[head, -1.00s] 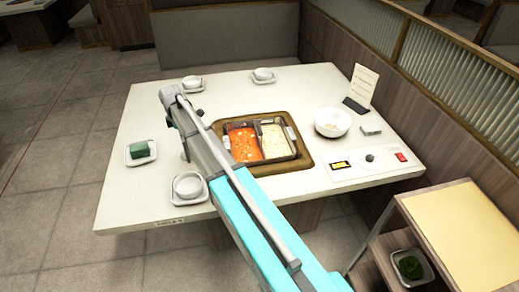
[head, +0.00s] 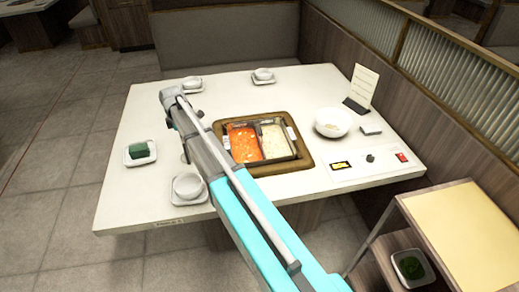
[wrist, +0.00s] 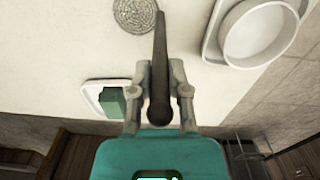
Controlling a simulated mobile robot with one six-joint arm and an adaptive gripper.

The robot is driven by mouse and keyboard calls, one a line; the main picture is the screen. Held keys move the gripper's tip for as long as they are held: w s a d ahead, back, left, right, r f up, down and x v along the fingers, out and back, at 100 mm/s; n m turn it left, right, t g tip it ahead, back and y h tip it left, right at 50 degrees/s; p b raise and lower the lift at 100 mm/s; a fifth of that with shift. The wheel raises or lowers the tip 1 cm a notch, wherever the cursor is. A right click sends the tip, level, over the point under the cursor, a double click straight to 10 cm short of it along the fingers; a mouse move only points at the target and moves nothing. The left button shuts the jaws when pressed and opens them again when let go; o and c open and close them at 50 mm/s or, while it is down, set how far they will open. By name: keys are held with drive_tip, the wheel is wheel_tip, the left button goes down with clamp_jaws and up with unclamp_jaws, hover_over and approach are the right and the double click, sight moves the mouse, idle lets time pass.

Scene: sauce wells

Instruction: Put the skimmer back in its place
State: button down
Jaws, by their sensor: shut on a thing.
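My gripper (wrist: 161,76) is shut on the dark handle of the skimmer (wrist: 160,58) in the wrist view. The handle lies between the two fingers, its thick end towards my wrist and its thin end pointing up the picture. A round grey mesh disc (wrist: 135,15) shows beside the thin end, over the white table; I cannot tell how it joins the handle. In the head view my arm hides the gripper and most of the skimmer. The hot pot (head: 294,134), with red broth on the left and pale broth on the right, sits in the table's middle.
A green block (head: 138,149) on a white dish and a white bowl (head: 187,186) on a saucer stand near my gripper. Another white bowl (head: 333,122), a card and a control panel are at the right. A side cart (head: 455,225) stands front right.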

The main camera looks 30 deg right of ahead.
drive_tip(key=c, duration=0.5)
unclamp_jaws()
drive_tip(key=o, duration=0.5)
drive_tip(key=shift+r, duration=0.2)
drive_tip(key=shift+r+p, duration=1.3)
drive_tip(key=shift+p, duration=0.25)
drive_tip(key=shift+r, duration=0.1)
